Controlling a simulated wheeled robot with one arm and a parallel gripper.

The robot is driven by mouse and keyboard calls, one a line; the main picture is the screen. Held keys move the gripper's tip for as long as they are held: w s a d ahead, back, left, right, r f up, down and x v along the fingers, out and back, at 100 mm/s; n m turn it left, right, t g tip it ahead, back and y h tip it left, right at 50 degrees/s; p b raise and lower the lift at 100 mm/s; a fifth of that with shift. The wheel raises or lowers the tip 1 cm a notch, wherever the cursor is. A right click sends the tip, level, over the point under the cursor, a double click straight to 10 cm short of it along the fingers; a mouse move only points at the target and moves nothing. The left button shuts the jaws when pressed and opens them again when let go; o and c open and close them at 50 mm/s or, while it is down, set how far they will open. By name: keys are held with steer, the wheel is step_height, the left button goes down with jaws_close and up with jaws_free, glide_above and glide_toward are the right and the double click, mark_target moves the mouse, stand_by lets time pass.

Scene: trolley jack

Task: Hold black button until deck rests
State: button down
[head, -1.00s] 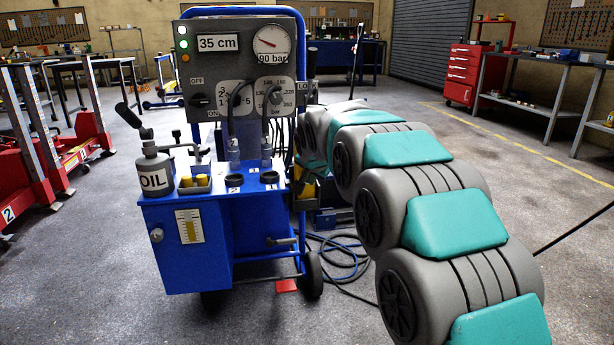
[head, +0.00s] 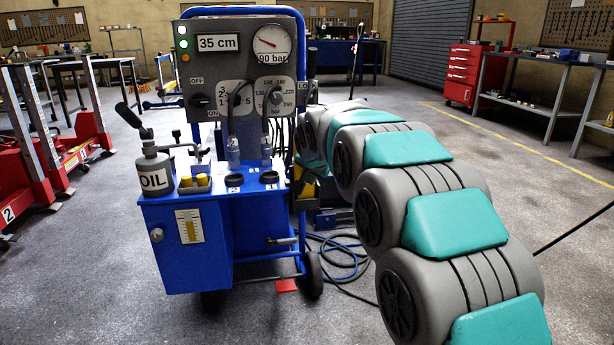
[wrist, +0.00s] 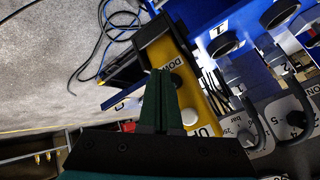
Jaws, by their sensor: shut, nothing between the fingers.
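The yellow control box (wrist: 190,75) in the wrist view carries a DOWN label and an UP label. A pale round button (wrist: 189,112) shows on its face toward the UP end. My gripper (wrist: 161,72) is shut and empty, with its fingertips over the box's face by the DOWN label. Whether the tips touch the box I cannot tell. In the head view my arm hides the gripper, and only a bit of yellow shows beside the blue cart. The panel display (head: 218,43) reads 35 cm. The deck is not clearly seen.
The blue hydraulic cart (head: 185,245) stands in front of me, with a pressure gauge (head: 272,43) marked 90 bar and an oil can (head: 154,172) on top. Hoses (head: 340,262) lie on the floor right of it. Red jack stands (head: 60,150) are at left. Floor at right is open.

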steer(key=shift+w, duration=0.15)
stand_by(0.4)
steer(key=shift+w+a, duration=0.1)
steer(key=shift+w, duration=0.1)
steer(key=shift+w+a, duration=0.15)
steer(key=shift+w, duration=0.4)
stand_by(0.9)
steer(key=shift+s, duration=0.1)
stand_by(2.0)
steer(key=shift+s+d, duration=0.25)
steer(key=shift+s, duration=0.55)
steer(key=shift+s, duration=0.1)
steer(key=shift+s+d+b, duration=0.25)
steer(key=shift+s+b, duration=0.1)
steer(key=shift+s, duration=0.45)
steer(key=shift+s+d+b, duration=0.2)
steer(key=shift+s+b, duration=0.15)
steer(key=shift+s, duration=0.4)
steer(key=shift+s+d+b, duration=0.25)
steer(key=shift+s+b, duration=0.1)
steer(key=shift+s, duration=0.45)
